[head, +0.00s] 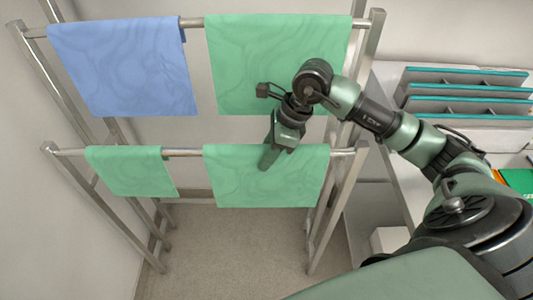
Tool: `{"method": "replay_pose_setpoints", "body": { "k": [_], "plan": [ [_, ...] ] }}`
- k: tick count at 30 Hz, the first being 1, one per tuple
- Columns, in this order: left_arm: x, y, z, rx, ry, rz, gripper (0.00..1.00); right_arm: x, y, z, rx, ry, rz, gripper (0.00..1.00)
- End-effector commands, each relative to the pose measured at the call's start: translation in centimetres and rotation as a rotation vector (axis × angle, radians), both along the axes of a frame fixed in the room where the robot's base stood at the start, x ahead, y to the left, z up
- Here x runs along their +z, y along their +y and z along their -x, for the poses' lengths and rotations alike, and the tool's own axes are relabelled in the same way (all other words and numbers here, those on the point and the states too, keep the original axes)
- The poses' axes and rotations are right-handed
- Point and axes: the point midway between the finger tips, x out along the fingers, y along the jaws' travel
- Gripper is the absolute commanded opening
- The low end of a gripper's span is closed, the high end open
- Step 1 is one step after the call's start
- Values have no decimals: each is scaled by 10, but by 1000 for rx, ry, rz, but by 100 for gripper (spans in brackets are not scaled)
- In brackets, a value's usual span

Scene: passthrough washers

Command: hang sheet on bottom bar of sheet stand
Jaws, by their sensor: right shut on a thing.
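The metal sheet stand (370,35) has an upper bar and a bottom bar (190,153). A green sheet (290,185) hangs over the right part of the bottom bar, its front flap falling below. My right gripper (268,160) points down at the top of this sheet, near the bar, and is shut on it. The exact grip is partly hidden by the gripper itself. A smaller green sheet (128,172) hangs at the left of the bottom bar. My left gripper is out of view.
On the upper bar hang a blue sheet (125,70) at left and a larger green sheet (265,50) at right, close behind my right arm. A shelf with grey, teal-edged trays (460,92) stands at right. The floor (225,240) below is clear.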

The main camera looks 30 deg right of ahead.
Motion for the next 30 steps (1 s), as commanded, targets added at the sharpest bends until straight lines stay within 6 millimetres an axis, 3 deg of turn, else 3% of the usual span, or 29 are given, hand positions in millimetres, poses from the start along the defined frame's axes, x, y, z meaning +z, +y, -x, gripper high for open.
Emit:
{"method": "replay_pose_setpoints", "body": {
  "k": [1,3,14,30],
  "plan": [
    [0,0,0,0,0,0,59,0,0,0,0,0,0,42],
    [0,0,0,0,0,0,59,0,0,0,0,-1,0,59],
    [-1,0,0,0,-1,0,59,2,-1,0,0,-1,0,59],
    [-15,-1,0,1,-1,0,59,69,-25,15,-1,-2,1,59]
  ]
}}
